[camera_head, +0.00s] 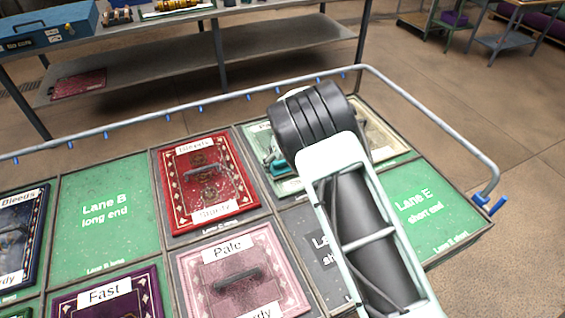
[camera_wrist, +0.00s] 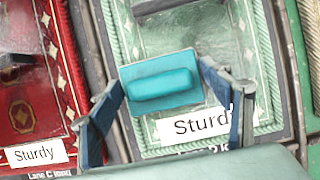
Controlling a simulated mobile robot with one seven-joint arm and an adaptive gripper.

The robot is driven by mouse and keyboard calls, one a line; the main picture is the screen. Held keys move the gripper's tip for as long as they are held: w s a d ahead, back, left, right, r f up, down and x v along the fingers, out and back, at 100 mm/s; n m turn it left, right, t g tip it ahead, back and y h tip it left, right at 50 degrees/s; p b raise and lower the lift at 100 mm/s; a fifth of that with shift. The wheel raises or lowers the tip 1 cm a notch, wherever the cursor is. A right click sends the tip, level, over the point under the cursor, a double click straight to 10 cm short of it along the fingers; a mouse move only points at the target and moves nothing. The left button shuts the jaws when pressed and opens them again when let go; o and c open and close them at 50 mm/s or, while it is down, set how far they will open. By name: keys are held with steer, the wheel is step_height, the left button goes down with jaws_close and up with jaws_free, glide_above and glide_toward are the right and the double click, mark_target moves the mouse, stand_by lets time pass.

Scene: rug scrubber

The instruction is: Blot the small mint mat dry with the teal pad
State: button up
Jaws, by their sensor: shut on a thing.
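The small mint mat (camera_head: 290,187) lies in a lane at the back right of the table, largely hidden by my arm in the head view. In the wrist view the mint mat (camera_wrist: 222,32) shows a pale, glossy middle, a patterned border and a "Sturdy" label. The teal pad (camera_wrist: 163,88), a flat plate with a raised grip, is over the mat's left and middle part. My gripper (camera_wrist: 165,105) is shut on the teal pad, a finger at each side. Whether the pad touches the mat I cannot tell. The teal pad (camera_head: 279,166) also shows beside my wrist.
A red mat (camera_head: 208,180) lies left of the mint mat, and a pink mat (camera_head: 240,275) lies in front. A cream mat (camera_head: 382,138) is to the right. Green lanes B (camera_head: 105,215) and E (camera_head: 425,205) are bare. A grey rail (camera_head: 225,97) edges the table.

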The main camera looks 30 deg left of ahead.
steer(key=shift+s+d+f, duration=0.1)
steer(key=shift+s+f, duration=0.05)
steer(key=shift+f, duration=0.05)
step_height(320, 180, up, 5)
steer(key=p, duration=0.3)
steer(key=shift+f+p, duration=0.1)
steer(key=shift+p, duration=0.3)
